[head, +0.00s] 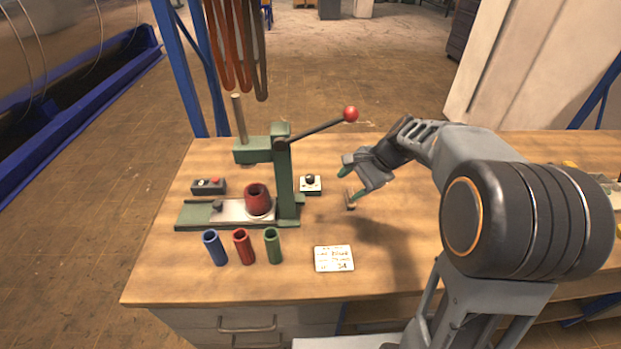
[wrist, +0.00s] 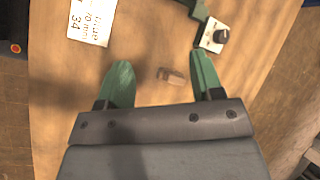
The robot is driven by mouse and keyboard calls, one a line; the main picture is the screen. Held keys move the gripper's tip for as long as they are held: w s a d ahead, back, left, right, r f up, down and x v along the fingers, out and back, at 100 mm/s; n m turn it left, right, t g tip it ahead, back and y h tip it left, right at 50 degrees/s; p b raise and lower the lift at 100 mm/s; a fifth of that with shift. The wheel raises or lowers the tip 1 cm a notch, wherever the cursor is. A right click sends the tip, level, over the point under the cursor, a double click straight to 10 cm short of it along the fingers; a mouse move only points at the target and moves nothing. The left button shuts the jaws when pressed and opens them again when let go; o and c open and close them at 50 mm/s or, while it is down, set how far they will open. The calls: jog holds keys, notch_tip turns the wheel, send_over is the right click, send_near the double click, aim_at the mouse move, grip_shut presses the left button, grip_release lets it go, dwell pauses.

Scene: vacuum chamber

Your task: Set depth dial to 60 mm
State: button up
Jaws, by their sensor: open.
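The depth dial (head: 310,184) is a black knob on a small white plate. It lies on the bench just right of the green press column. In the wrist view the dial (wrist: 222,36) shows at the upper right, beyond the right fingertip. Its marks are too small to read. My gripper (head: 349,184) is over the bench to the right of the dial, apart from it. Its green fingers are open with nothing held, and the gap between them shows in the wrist view (wrist: 160,62). A white card (head: 333,258) lies at the front; 34 can be read on it.
A green press (head: 285,180) with a red-knobbed lever (head: 350,114) stands left of the dial. A dark red cup (head: 258,201) sits on its base. Blue, red and green tubes (head: 242,246) stand in front. A small brown block (wrist: 171,76) lies below my fingers. A button box (head: 208,186) is at left.

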jog(key=w+f+m+y, duration=0.3)
jog(key=w+f+m, duration=0.1)
jog(key=w, duration=0.3)
jog(key=m+t+y, duration=0.2)
jog(key=m+y, duration=0.1)
jog(key=m, duration=0.3)
send_near(313, 177)
jog(key=p+x, duration=0.1)
jog(key=x, duration=0.9)
jog(key=shift+w+a, duration=0.15)
jog(key=shift+a, duration=0.15)
jog(key=c, duration=0.9)
jog(key=shift+f, duration=0.1)
